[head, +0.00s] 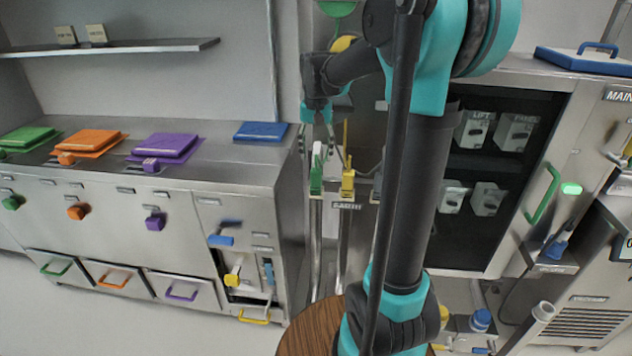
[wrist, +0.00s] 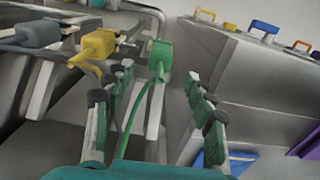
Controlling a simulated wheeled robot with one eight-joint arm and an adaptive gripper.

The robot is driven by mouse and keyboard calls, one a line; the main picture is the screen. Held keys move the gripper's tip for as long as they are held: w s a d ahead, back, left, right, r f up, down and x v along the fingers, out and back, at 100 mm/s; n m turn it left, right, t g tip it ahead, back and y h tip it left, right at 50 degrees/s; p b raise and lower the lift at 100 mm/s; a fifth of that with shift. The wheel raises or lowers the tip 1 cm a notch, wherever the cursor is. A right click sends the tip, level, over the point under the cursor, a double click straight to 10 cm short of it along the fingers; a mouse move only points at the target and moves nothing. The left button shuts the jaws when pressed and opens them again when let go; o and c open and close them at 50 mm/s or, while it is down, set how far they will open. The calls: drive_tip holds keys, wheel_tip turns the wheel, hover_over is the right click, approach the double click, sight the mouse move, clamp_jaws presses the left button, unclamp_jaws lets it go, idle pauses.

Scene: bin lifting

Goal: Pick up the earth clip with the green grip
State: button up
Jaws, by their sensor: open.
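The earth clip with the green grip (head: 316,180) stands upright at the left of a labelled rail in the head view. It also shows in the wrist view (wrist: 160,56), with a green cable hanging below it. My gripper (head: 318,148) is open above and around the clip's upper end in the head view. In the wrist view the fingers of my gripper (wrist: 157,82) are spread to either side, with the green grip beyond and between their tips. No contact is visible.
A yellow-gripped clip (head: 348,182) stands just right of the green one; it shows in the wrist view (wrist: 95,46), beside a grey-blue one (wrist: 38,34). A steel cabinet (head: 250,180) is close on the left. A round wooden top (head: 308,326) is below.

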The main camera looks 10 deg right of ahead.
sight(316, 169)
drive_tip(key=shift+f, duration=3.9)
drive_tip(key=shift+c, duration=0.5)
clamp_jaws()
